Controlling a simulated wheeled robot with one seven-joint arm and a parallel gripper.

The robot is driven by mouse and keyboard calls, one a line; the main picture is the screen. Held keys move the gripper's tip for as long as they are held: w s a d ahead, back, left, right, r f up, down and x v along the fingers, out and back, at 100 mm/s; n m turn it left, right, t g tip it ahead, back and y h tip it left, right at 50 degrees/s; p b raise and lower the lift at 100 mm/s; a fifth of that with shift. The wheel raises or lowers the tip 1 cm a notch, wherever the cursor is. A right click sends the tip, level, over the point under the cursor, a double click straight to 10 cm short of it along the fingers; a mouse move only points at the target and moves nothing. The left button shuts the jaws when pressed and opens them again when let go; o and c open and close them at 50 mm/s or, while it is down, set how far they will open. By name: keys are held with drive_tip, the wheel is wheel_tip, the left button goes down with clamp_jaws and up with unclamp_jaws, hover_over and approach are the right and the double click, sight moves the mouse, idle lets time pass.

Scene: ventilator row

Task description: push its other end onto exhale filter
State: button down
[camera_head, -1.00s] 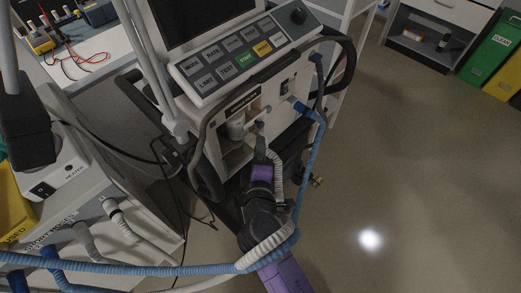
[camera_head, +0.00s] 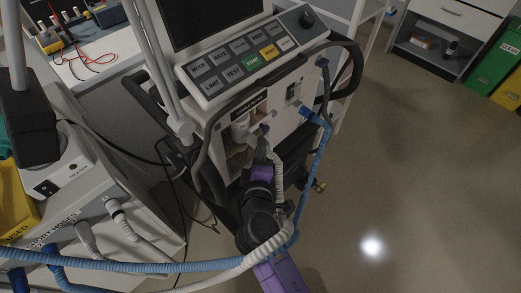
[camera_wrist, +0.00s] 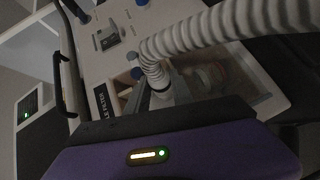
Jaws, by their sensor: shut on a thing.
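A white corrugated hose (camera_head: 276,171) runs up along my arm to the ventilator front. My gripper (camera_head: 262,142) is shut on the hose's end, in front of the recess under the filter label. The hose also shows in the wrist view (camera_wrist: 230,27), bending down to a pale end cuff (camera_wrist: 163,91) by my fingers. The exhale filter (camera_head: 240,131) is a whitish body inside the recess, just left of my gripper in the head view. My fingers and the hose hide part of it. I cannot tell whether cuff and filter touch.
A blue hose (camera_head: 317,158) hangs from a port right of the recess and passes across my arm. The ventilator's button panel (camera_head: 250,60) is above. A trolley with short hoses (camera_head: 122,222) stands left. The floor at right is clear.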

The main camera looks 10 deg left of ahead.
idle(0.4)
drive_tip(key=c, duration=1)
unclamp_jaws()
drive_tip(key=shift+c, duration=0.2)
drive_tip(key=a+v, duration=0.1)
drive_tip(key=v, duration=0.7)
drive_tip(key=s+d+f+m+g+y+p, duration=0.1)
drive_tip(key=s+d+f+m, duration=0.2)
drive_tip(key=s+d, duration=0.55)
drive_tip(key=s+d+f+m+g, duration=0.1)
drive_tip(key=s+d+f+m, duration=0.15)
drive_tip(key=s+d, duration=0.55)
drive_tip(key=s+d+r+m+h, duration=0.1)
drive_tip(key=s+d+r+m, duration=0.3)
drive_tip(key=s+r, duration=0.3)
drive_tip(key=s+d+r+m+t+h+p, duration=0.1)
drive_tip(key=s+d+r+m, duration=0.4)
drive_tip(key=s+r+m, duration=0.2)
drive_tip(key=shift+s+d+r, duration=0.15)
drive_tip(key=shift+s+r, duration=0.1)
drive_tip(key=shift+s, duration=0.15)
drive_tip(key=shift+s+d+r+m+h, duration=0.15)
drive_tip(key=shift+r+m+h, duration=0.15)
drive_tip(key=shift+r+m, duration=0.1)
drive_tip(key=shift+c, duration=0.4)
